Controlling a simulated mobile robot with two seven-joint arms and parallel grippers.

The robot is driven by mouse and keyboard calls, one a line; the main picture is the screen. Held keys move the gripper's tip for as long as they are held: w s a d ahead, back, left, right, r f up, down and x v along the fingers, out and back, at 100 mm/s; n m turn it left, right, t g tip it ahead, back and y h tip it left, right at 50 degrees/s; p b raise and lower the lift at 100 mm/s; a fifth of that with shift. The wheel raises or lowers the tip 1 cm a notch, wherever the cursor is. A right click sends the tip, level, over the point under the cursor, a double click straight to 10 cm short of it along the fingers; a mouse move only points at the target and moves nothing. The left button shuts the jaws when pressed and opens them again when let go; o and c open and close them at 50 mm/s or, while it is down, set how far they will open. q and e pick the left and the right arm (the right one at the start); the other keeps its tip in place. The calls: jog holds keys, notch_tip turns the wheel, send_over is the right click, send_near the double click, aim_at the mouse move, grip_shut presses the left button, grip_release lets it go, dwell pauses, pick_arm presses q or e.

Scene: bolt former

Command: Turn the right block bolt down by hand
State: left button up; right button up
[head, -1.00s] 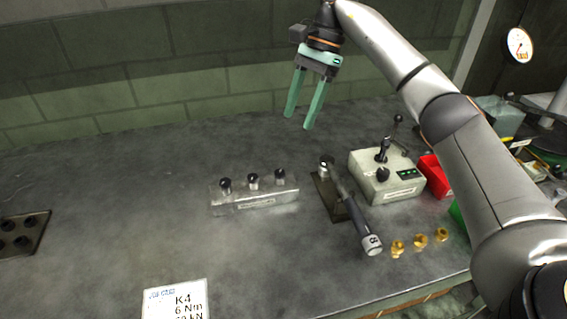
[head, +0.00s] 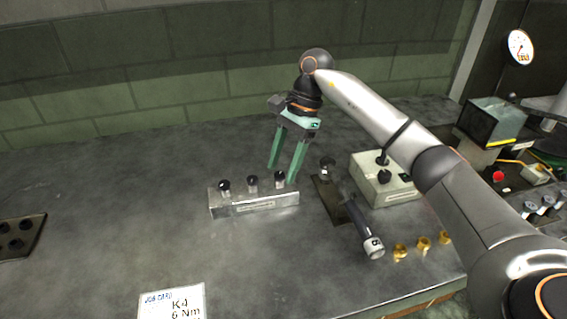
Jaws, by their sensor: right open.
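A metal block (head: 254,205) stands on the grey bench with three black-headed bolts in a row. They are the left bolt (head: 224,186), the middle bolt (head: 252,181) and the right bolt (head: 280,177). My right gripper (head: 281,175) points down with its two green fingers apart. In the picture its fingertips lie on either side of the right bolt's head. I cannot tell whether they touch it or are level with it. My left gripper is not in view.
A dark-handled tool (head: 362,222) lies right of the block, with several brass pieces (head: 423,243) nearby. A control box (head: 378,180) stands behind them, partly behind my right arm. A job card (head: 172,303) lies in front.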

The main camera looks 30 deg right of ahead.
grip_shut()
dwell(0.4)
dwell(0.4)
jog(key=m, duration=0.2)
jog(key=m+t, duration=0.1)
jog(key=shift+s+m+t, duration=0.2)
jog(key=shift+m+t, duration=0.1)
jog(key=shift+m, duration=0.1)
jog(key=m, duration=0.1)
jog(key=m+t, duration=0.1)
jog(key=m, duration=0.1)
jog(key=shift+s+m, duration=0.2)
jog(key=shift+m, duration=0.1)
jog(key=m+t, duration=0.1)
jog(key=m, duration=0.1)
jog(key=m+h, duration=0.1)
jog(key=m, duration=0.1)
jog(key=shift+s+a+t+b, duration=0.15)
jog(key=shift+a+t+b, duration=0.05)
jog(key=shift+t+b, duration=0.2)
jog(key=shift+a+m+t+h, duration=0.15)
jog(key=shift+m+t+h, duration=0.4)
jog(key=shift+m, duration=1.35)
